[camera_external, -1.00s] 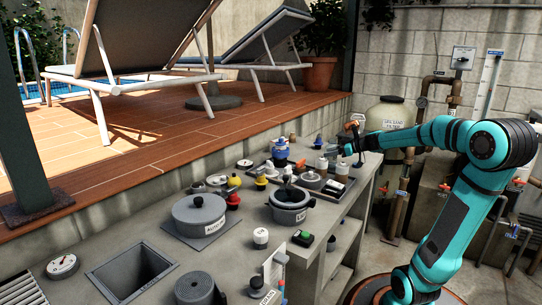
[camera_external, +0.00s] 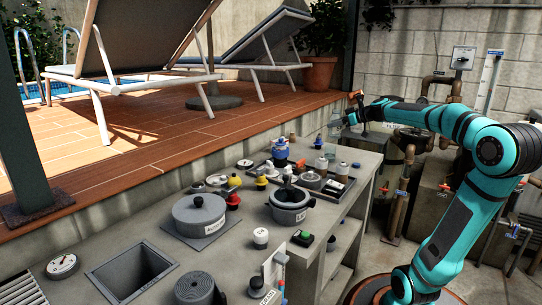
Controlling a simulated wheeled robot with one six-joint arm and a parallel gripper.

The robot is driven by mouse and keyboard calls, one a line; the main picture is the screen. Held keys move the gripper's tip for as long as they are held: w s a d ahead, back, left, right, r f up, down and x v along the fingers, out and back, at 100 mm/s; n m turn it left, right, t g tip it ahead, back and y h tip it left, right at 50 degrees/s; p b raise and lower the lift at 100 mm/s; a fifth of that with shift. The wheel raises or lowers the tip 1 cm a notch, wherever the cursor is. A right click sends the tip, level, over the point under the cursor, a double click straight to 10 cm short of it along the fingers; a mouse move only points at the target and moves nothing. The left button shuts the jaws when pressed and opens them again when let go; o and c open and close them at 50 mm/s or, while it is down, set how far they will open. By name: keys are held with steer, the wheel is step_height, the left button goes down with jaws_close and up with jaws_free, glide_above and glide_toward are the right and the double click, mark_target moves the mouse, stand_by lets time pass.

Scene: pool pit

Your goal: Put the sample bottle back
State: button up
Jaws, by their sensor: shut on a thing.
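My gripper (camera_external: 342,121) is raised above the far right end of the grey counter (camera_external: 342,235), reaching in from the right. It is shut on a small pale, clear-looking thing (camera_external: 335,127), which looks like the sample bottle. It is too small to make out its shape or tilt. Below, a tray (camera_external: 349,187) at the counter's far end holds small items. A white bottle with a dark cap (camera_external: 321,165) and another light bottle with a brown cap (camera_external: 342,169) stand there, apart from my gripper.
A blue-and-white item (camera_external: 281,150) stands left of the bottles. The stone wall edge runs behind the counter. The air above the counter's middle is clear.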

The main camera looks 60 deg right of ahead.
steer(key=s+d+m+g+h, duration=0.1)
steer(key=s+d+m+h, duration=0.3)
steer(key=d, duration=0.7)
steer(key=s+d+m+g+h, duration=0.1)
steer(key=s+d+m+h, duration=0.25)
steer(key=d, duration=0.75)
steer(key=shift+h, duration=0.35)
step_height(320, 180, down, 15)
steer(key=shift+s+a+r, duration=0.1)
steer(key=shift+s+a, duration=0.05)
steer(key=o, duration=1.1)
steer(key=shift+f, duration=0.2)
steer(key=shift+c, duration=0.2)
steer(key=shift+r, duration=0.1)
steer(key=shift+s+a+r, duration=0.1)
steer(key=shift+s+r, duration=0.05)
steer(key=v, duration=1.1)
steer(key=shift+s+a, duration=0.2)
steer(key=shift+s, duration=0.1)
